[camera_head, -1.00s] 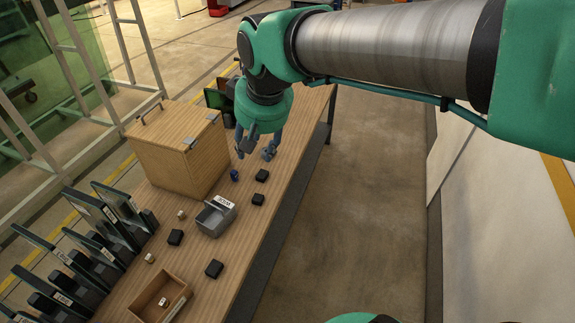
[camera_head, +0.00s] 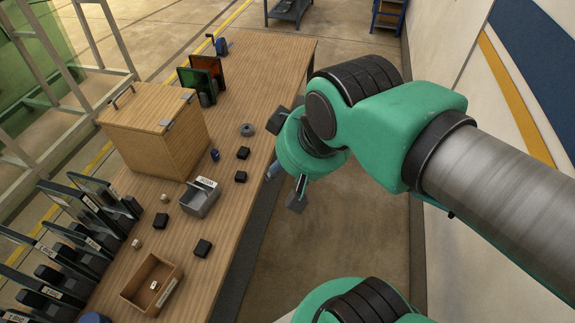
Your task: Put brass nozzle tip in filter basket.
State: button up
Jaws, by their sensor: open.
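Small pale brassy pieces lie on the wooden bench: one (camera_head: 164,198) left of the grey bin and one (camera_head: 136,243) nearer the dark racks. Another small pale piece (camera_head: 154,285) is inside the open wooden tray (camera_head: 174,296). They are too small to tell which is the brass nozzle tip. The open grey bin (camera_head: 196,208), with a white label I cannot read, may be the filter basket; its inside looks empty. My gripper (camera_head: 284,186) is open and empty, past the bench's right edge, right of the bin and apart from everything.
A wooden box (camera_head: 155,135) with a handled lid stands behind the bin. Several black blocks (camera_head: 202,248), a small blue piece (camera_head: 215,155) and a grey ring (camera_head: 247,130) lie on the bench (camera_head: 262,65). Dark upright racks (camera_head: 65,250) line the left side.

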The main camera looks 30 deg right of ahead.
jog(key=shift+w, duration=0.1)
dwell(0.4)
jog(key=w+a+r+n+g, duration=0.1)
jog(key=w+a, duration=0.2)
jog(key=w, duration=0.6)
jog(key=w+a+r+n+g, duration=0.1)
jog(key=w+a+n, duration=0.1)
jog(key=w, duration=0.7)
jog(key=n+g, duration=0.4)
jog(key=n, duration=0.3)
send_over(163, 197)
notch_tip(163, 197, down, 44)
jog(key=shift+r, duration=0.25)
jog(key=shift+f, duration=4.3)
